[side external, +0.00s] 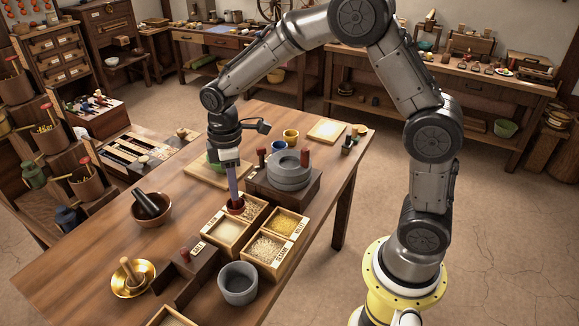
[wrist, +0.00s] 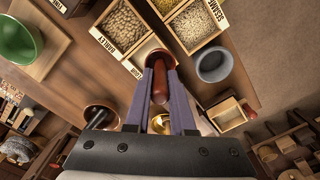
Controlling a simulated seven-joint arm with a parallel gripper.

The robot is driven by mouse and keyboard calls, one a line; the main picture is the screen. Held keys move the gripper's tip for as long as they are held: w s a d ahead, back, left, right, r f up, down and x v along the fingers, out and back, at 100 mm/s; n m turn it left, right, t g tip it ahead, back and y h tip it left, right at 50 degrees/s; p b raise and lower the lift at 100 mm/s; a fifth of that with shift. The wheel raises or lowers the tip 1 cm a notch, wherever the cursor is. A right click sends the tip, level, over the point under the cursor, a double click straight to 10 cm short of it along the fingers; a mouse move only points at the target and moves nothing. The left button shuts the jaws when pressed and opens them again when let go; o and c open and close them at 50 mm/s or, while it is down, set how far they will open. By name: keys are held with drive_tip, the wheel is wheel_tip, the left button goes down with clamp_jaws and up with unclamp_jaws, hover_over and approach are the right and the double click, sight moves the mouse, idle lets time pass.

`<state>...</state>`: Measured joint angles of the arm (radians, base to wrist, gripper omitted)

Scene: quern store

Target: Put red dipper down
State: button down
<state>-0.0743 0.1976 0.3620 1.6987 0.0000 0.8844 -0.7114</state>
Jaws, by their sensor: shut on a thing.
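My gripper (side external: 233,192) points down over the wooden table and is shut on the red dipper (side external: 237,207). In the wrist view the fingers (wrist: 160,62) close on its dark red body (wrist: 160,85). The dipper is above or at the left corner of the divided grain box (side external: 262,270), near the barley and flour compartments. I cannot tell whether it touches anything. The box holds pale and yellow grains, and its flour compartment (side external: 226,233) shows a pale floor.
A grey quern (side external: 289,173) on a dark block stands close behind the gripper. A wooden bowl with a dark pestle (side external: 147,204) is at the left.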

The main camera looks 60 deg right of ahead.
wheel_tip(320, 180, up, 10)
drive_tip(key=shift+f, duration=0.1)
drive_tip(key=s+d+m, duration=0.2)
drive_tip(key=d+m, duration=0.7)
drive_tip(key=d, duration=1)
drive_tip(key=s+d+m, duration=0.4)
drive_tip(key=d, duration=0.4)
drive_tip(key=s+d+m, duration=0.5)
drive_tip(key=d, duration=0.2)
wheel_tip(320, 180, down, 11)
drive_tip(key=shift+w+d+f, duration=1.6)
drive_tip(key=shift+d+f, duration=0.25)
drive_tip(key=shift+f, duration=0.25)
drive_tip(key=shift+w+d+f, duration=1.55)
drive_tip(key=shift+d+f, duration=0.25)
drive_tip(key=shift+f, duration=0.3)
drive_tip(key=shift+w+d+f, duration=1.6)
drive_tip(key=shift+d+f, duration=0.25)
drive_tip(key=shift+f, duration=0.25)
drive_tip(key=shift+f, duration=0.1)
